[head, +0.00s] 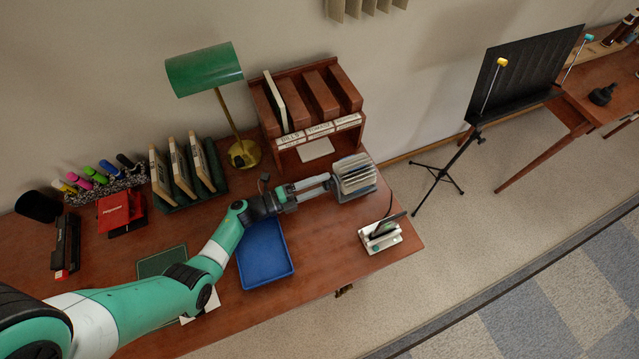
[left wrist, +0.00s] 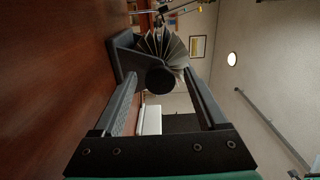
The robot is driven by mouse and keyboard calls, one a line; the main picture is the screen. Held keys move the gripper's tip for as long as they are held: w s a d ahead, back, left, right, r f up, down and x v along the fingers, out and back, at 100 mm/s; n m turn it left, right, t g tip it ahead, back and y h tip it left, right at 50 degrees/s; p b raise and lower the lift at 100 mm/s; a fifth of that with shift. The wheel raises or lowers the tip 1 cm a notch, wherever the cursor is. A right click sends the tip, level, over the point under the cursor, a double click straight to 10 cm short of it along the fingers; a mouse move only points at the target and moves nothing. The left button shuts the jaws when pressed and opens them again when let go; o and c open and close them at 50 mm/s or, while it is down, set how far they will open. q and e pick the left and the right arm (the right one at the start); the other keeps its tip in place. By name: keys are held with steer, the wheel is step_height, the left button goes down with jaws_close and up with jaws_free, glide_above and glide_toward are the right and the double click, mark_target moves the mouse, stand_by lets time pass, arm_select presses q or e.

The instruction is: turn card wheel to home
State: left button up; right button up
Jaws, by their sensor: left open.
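The card wheel (head: 357,177), a fan of pale cards on a dark stand, sits at the back right part of the desk. In the left wrist view the card wheel (left wrist: 165,45) shows its cards fanned out behind a round black knob (left wrist: 160,80). My left gripper (head: 328,184) reaches in from the left at the wheel's side. In the left wrist view its open fingers (left wrist: 163,84) lie on either side of the knob; I cannot tell whether they touch it. My right gripper is out of view.
A blue tray (head: 265,254) lies below my left arm. A small white-based device (head: 380,237) stands near the desk's right corner. A wooden file rack (head: 310,105) and a green lamp (head: 205,69) stand behind. Bare desk (head: 322,252) shows between tray and device.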

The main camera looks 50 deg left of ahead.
mark_target(340, 171)
arm_select(q)
step_height(340, 171, up, 4)
steer(key=p, duration=0.3)
steer(key=shift+r, duration=0.15)
steer(key=s+d+r+p, duration=0.6)
steer(key=s+d+r, duration=0.1)
steer(key=s, duration=0.4)
steer(key=shift+s+d+r+p, duration=0.35)
steer(key=shift+s+r+p, duration=0.05)
steer(key=shift+r, duration=0.45)
